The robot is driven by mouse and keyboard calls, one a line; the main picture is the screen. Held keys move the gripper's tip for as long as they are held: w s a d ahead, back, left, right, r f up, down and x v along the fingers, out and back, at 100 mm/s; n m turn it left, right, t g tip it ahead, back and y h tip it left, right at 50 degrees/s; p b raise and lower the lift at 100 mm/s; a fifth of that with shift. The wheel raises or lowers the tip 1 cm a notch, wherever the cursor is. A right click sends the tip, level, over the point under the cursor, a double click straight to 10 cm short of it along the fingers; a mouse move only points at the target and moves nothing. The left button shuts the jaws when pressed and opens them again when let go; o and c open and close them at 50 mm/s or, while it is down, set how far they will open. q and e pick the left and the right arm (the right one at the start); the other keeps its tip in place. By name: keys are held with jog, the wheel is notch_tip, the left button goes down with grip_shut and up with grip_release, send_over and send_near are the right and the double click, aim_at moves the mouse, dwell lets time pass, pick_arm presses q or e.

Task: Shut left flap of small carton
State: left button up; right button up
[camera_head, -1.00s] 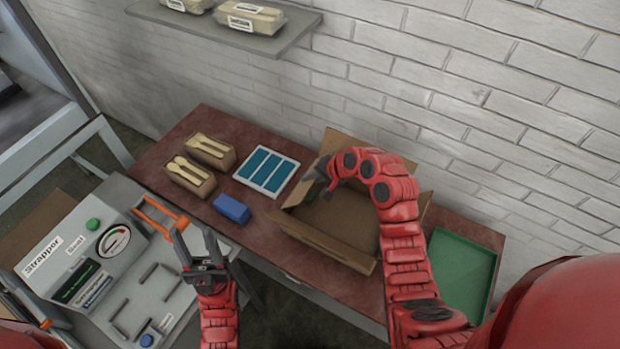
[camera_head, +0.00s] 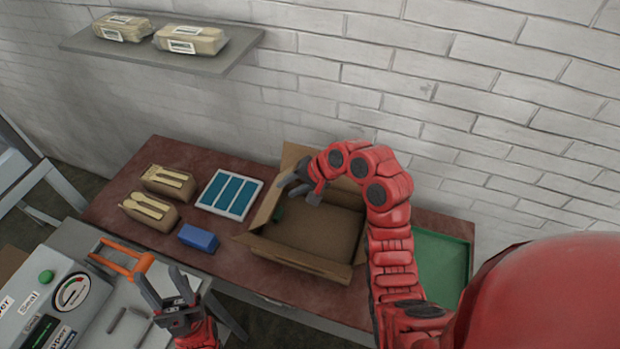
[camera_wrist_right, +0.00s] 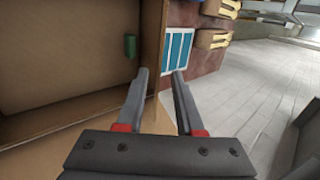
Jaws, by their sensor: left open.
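The small carton (camera_head: 325,232) is an open brown box on the bench with flaps standing up or splayed out. Its left flap (camera_head: 264,208) stands raised along the left side. In the right wrist view the flap (camera_wrist_right: 153,45) is an upright board. My right gripper (camera_head: 287,187) is at the top of the left flap. In the wrist view its fingers (camera_wrist_right: 160,80) are apart, with the flap's edge showing between them; I cannot tell whether they touch it. My left gripper (camera_head: 163,282) is open and empty above the strapper, away from the carton.
A green item (camera_wrist_right: 131,47) is inside the carton. Left of the carton are a blue block (camera_head: 198,238), a tray with blue strips (camera_head: 230,193) and two boxes of wooden spoons (camera_head: 149,209). A green tray (camera_head: 440,262) lies to the right. A wall shelf (camera_head: 160,58) hangs above.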

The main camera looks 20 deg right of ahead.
jog(key=p+v, duration=0.3)
jog(key=v, duration=0.6)
